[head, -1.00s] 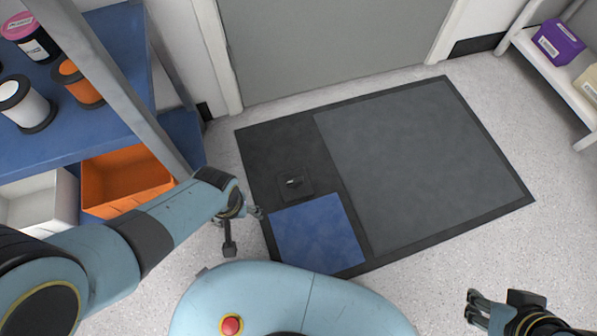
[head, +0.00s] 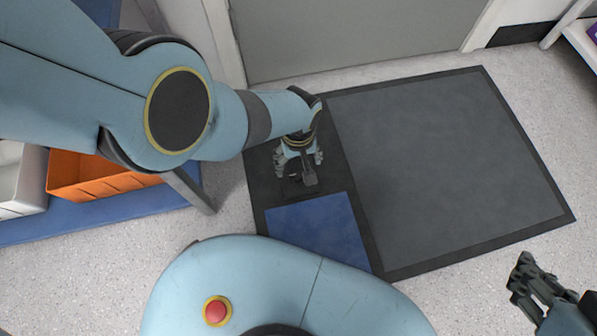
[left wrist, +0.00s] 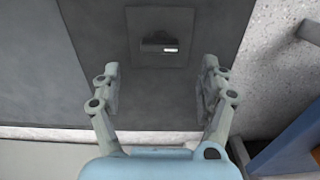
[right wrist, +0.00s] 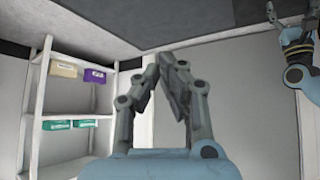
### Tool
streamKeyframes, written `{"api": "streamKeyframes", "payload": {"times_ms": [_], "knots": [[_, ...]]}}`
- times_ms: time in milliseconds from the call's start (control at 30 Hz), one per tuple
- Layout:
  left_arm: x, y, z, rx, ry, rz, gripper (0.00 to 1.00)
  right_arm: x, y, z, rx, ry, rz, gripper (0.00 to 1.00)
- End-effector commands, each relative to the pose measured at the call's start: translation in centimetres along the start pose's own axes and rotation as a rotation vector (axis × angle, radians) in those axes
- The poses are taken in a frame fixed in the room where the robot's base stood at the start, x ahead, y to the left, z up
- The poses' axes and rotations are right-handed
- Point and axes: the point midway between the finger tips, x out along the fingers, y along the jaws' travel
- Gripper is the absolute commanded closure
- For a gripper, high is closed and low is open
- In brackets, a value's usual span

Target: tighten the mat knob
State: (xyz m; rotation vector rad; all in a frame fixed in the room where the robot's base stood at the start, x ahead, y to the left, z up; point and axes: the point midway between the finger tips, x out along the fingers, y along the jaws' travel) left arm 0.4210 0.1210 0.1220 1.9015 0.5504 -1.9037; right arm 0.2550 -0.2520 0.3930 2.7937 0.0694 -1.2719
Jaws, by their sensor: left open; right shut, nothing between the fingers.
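The mat knob (left wrist: 160,46) is a small dark knob with a white mark on a square plate, set in the dark part of the floor mat (head: 450,170). My left gripper (left wrist: 160,90) is open above the mat, and the knob shows between and beyond its fingers, apart from them. In the head view my left gripper (head: 300,170) hangs over the knob's plate and largely hides the knob. My right gripper (head: 524,275) is shut and empty at the lower right, beyond the mat's edge; it also shows in the right wrist view (right wrist: 172,60).
A blue square (head: 318,232) lies in the mat next to the knob plate. An orange bin (head: 95,180) and a white bin (head: 18,180) stand on a blue shelf at left. A grey door (head: 340,35) is behind. Shelves with boxes (right wrist: 65,70) show in the right wrist view.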

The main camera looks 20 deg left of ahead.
Motion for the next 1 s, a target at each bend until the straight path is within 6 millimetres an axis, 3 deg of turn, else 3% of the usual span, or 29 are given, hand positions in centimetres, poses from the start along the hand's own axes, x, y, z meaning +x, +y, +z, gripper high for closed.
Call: {"api": "streamKeyframes", "payload": {"times_ms": [167, 467, 1000], "knots": [[1.9, -0.1, 0.1, 0.000, -0.003, -0.002, 0.23, 0.8, -0.3, 1.6, -0.004, 0.114, 0.002, 1.00], [4.5, -0.1, 0.2, 0.001, -0.003, -0.002, 0.23, 0.5, -0.8, 1.2, -0.021, 0.371, 0.000, 1.00], [6.4, -0.1, 0.1, 0.000, -0.001, -0.001, 0.23, -2.1, -0.8, -11.4, -0.064, 0.833, 0.003, 1.00]]}}
